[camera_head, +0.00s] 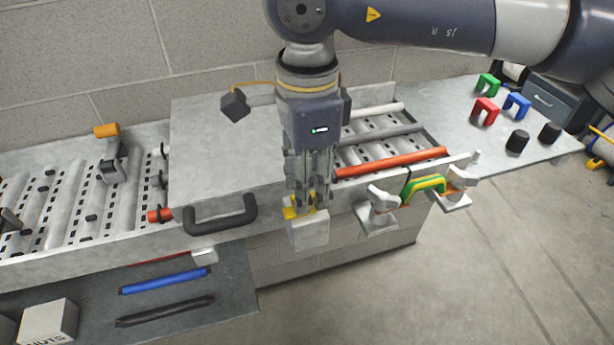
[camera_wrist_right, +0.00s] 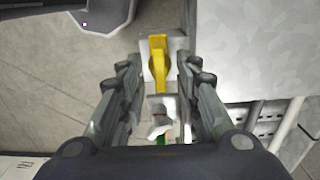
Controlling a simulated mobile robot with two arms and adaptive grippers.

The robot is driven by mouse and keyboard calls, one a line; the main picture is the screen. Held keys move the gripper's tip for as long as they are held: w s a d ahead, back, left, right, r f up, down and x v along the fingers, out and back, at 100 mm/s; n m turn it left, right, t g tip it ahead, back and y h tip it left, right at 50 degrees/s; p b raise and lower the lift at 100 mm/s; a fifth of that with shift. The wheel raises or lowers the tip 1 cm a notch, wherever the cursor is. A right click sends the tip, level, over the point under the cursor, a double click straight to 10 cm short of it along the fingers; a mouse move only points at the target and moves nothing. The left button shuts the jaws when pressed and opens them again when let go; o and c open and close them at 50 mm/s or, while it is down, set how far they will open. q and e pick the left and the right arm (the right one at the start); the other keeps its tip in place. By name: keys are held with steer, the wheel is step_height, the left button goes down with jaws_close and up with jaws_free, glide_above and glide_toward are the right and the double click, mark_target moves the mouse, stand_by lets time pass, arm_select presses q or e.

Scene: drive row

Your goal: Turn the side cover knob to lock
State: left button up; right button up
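The yellow side cover knob (camera_head: 291,212) sits on a light grey block (camera_head: 308,236) at the front rail of the conveyor. My right gripper (camera_head: 308,205) points down over it and hides part of it. In the right wrist view the knob (camera_wrist_right: 158,62) lies between my two open fingers (camera_wrist_right: 157,82), with a gap showing on each side. Its long handle runs roughly along the rail. The grey side cover (camera_head: 215,135) lies flat over the rollers, with a dark handle (camera_head: 222,222) at its front. My left gripper is not in view.
White clamp knobs (camera_head: 382,200) and a green-yellow handle (camera_head: 428,184) stand on the rail to the right. Red, green and blue brackets and black cylinders lie on the far-right table (camera_head: 555,150). A lower shelf (camera_head: 235,290) holds blue and black rods.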

steer(key=shift+f, duration=0.25)
steer(key=shift+c, duration=0.2)
jaws_close()
